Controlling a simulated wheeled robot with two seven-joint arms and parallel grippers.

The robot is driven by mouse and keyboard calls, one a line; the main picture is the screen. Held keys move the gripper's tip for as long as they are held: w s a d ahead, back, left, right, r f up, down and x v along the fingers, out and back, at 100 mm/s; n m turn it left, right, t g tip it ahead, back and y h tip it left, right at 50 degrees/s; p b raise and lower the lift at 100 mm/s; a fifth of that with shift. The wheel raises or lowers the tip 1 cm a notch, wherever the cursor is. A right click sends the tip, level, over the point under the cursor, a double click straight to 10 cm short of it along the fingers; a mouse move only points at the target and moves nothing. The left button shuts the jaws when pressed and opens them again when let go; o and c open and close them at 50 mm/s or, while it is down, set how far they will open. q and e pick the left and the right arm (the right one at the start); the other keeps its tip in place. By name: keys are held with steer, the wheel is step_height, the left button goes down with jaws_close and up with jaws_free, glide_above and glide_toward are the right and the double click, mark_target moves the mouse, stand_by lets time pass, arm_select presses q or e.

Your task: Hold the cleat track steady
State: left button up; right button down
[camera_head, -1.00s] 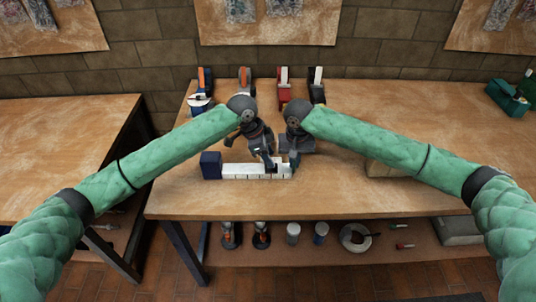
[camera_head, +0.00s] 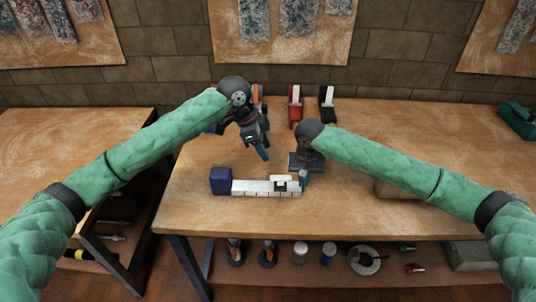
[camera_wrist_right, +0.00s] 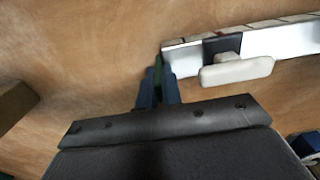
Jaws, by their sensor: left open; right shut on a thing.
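The white cleat track (camera_head: 252,187) lies on the wooden table, its left end against a dark blue block (camera_head: 221,181). A small white cleat with a dark part (camera_head: 285,182) sits near its right end. In the right wrist view the track (camera_wrist_right: 290,42) runs to the upper right, and the white cleat (camera_wrist_right: 236,70) stands out from it beside a black piece. My right gripper (camera_head: 303,178) is shut on the track's right end; its blue fingers (camera_wrist_right: 159,84) show there in the wrist view. My left gripper (camera_head: 264,154) is open and empty, behind and above the track, apart from it.
Red (camera_head: 295,105) and black (camera_head: 327,103) tools stand at the table's back edge. A tan block (camera_head: 394,190) is partly hidden behind my right arm. A green case (camera_head: 517,120) is at the far right. The table in front of the track is clear.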

stand_by(0.4)
steer(key=c, duration=1.5)
jaws_free()
steer(key=shift+r, duration=0.15)
